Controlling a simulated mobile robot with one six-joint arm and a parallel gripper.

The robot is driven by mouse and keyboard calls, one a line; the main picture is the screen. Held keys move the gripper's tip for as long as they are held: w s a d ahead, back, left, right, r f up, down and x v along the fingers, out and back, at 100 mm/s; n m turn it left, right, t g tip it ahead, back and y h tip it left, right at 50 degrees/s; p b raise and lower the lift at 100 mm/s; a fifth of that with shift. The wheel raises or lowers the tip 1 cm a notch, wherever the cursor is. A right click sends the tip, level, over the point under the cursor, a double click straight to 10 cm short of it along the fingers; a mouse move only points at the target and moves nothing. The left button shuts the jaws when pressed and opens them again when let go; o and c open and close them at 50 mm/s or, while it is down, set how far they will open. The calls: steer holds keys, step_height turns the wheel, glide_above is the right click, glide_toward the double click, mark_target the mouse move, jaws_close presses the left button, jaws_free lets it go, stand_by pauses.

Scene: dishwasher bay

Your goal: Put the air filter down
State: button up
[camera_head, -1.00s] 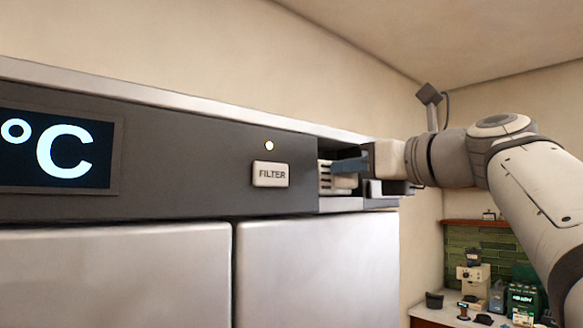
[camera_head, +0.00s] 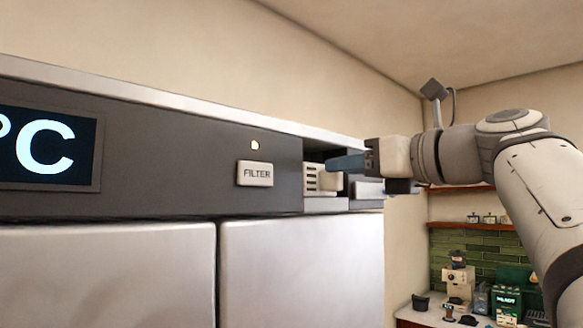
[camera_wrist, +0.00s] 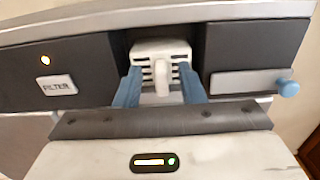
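The white slotted air filter (camera_head: 312,180) sits in the dark recess in the appliance's front panel, at its right part. In the wrist view the filter (camera_wrist: 161,50) shows its slats and a narrow upright handle in the middle. My gripper (camera_head: 343,163) is in front of the recess. In the wrist view, the gripper's blue fingers (camera_wrist: 161,90) stand apart on either side of the handle, with gaps between them and it. The gripper is open and does not appear to hold the filter. How deep the filter sits is hard to tell.
A FILTER label (camera_head: 255,174) is left of the recess, below a small lit lamp (camera_head: 255,146). A display (camera_head: 45,148) is further left. A pale plate with a blue knob (camera_wrist: 289,88) is right of the recess. A counter with coffee machines (camera_head: 459,281) stands behind at lower right.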

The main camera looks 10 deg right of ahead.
steer(key=b+v, duration=0.1)
steer(key=v, duration=0.8)
stand_by(0.4)
steer(key=shift+f, duration=0.15)
